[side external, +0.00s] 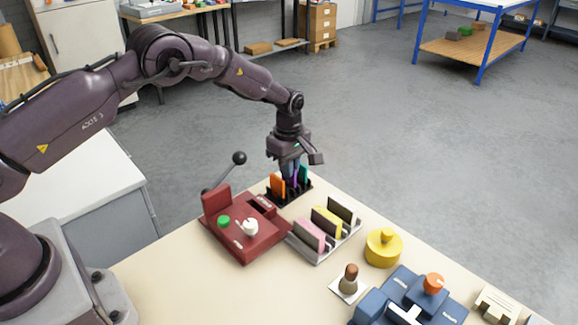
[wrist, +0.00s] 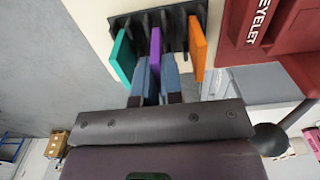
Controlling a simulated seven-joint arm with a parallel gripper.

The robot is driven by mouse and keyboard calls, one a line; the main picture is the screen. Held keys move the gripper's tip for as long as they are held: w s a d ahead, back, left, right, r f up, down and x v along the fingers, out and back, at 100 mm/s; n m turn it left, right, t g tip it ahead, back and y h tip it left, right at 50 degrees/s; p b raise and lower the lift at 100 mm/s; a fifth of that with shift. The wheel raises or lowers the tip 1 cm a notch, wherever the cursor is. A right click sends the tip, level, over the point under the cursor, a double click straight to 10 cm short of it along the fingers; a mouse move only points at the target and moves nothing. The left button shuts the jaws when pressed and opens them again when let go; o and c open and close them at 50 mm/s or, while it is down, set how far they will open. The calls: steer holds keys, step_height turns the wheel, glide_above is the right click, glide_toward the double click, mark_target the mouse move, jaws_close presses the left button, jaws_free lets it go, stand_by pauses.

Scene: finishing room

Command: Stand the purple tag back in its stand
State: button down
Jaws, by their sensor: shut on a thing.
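The purple tag (wrist: 155,46) is between the two blue-grey fingers of my gripper (wrist: 155,84), which is shut on it. The tag stands upright among the dividers of the black stand (wrist: 178,17), between a teal tag (wrist: 122,58) on the left and an orange tag (wrist: 197,47) on the right. In the side view my gripper (side external: 291,172) points down over the stand (side external: 291,194), with the orange tag (side external: 277,185) and teal tag (side external: 304,174) on either side. I cannot tell whether the purple tag's lower edge touches the stand's floor.
A red eyelet machine (side external: 240,235) with a black-knobbed lever (side external: 239,158) stands close to the stand. A rack (side external: 325,240) with pink, yellow and dark pieces, a yellow round weight (side external: 383,248) and a blue device (side external: 405,300) lie toward the right. The bench's far edge is close behind the stand.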

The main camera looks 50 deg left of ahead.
steer(key=shift+f, duration=0.6)
steer(key=c, duration=1.5)
jaws_free()
steer(key=shift+c, duration=0.2)
steer(key=shift+r, duration=5.5)
